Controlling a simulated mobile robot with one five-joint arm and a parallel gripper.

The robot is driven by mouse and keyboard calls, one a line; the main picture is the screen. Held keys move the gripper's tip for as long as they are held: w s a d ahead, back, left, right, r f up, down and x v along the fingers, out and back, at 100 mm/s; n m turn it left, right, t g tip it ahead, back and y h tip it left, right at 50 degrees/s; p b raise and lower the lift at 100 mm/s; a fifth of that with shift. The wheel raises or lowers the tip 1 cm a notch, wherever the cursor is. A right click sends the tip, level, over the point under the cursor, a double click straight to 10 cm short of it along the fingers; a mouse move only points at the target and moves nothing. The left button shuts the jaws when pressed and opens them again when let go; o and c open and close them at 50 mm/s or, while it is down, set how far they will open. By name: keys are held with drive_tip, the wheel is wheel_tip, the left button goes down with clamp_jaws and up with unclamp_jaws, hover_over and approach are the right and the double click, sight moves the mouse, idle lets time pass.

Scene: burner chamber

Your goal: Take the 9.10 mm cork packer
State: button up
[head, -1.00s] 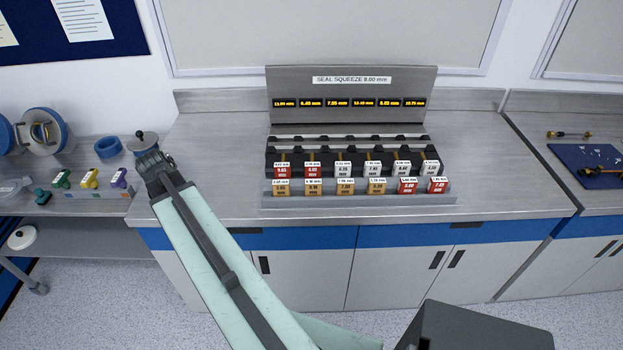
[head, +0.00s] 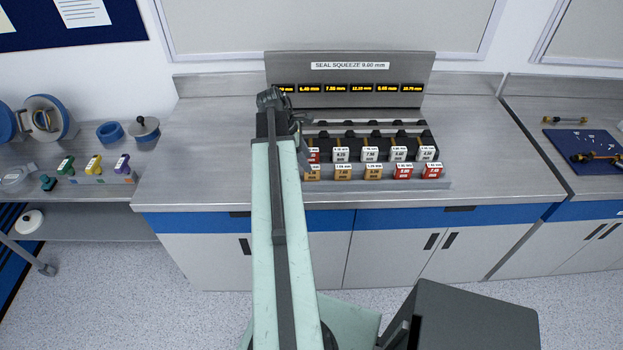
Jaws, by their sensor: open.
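Small labelled packer blocks stand in two rows on a rack (head: 400,184) on the steel bench. The front row shows tan blocks, one at the left (head: 312,173), one in the middle (head: 343,173) and one further right (head: 374,172), then red ones. I take tan to be cork, but the small numbers are too blurred to tell surely which block is the 9.10 mm packer. My arm hides the leftmost blocks. My gripper (head: 299,128) is over the rack's left end, mostly hidden behind my arm's wrist. It is open, and I see nothing held in it.
A steel panel (head: 350,66) reading SEAL SQUEEZE, with a row of lit displays, stands behind the rack. Coloured handled pieces (head: 94,165) and a blue ring (head: 110,131) are on the left bench. A blue mat (head: 590,143) is at right. Bench right of the rack is clear.

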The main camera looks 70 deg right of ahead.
drive_tip(key=b+x, duration=0.4)
drive_tip(key=x, duration=0.1)
drive_tip(key=shift+s+a+f, duration=0.1)
drive_tip(key=shift+s+a, duration=0.05)
drive_tip(key=shift+s, duration=0.05)
drive_tip(key=shift+r, duration=0.2)
clamp_jaws()
wheel_tip(320, 180, up, 10)
drive_tip(key=p, duration=1)
drive_tip(key=shift+r, duration=0.15)
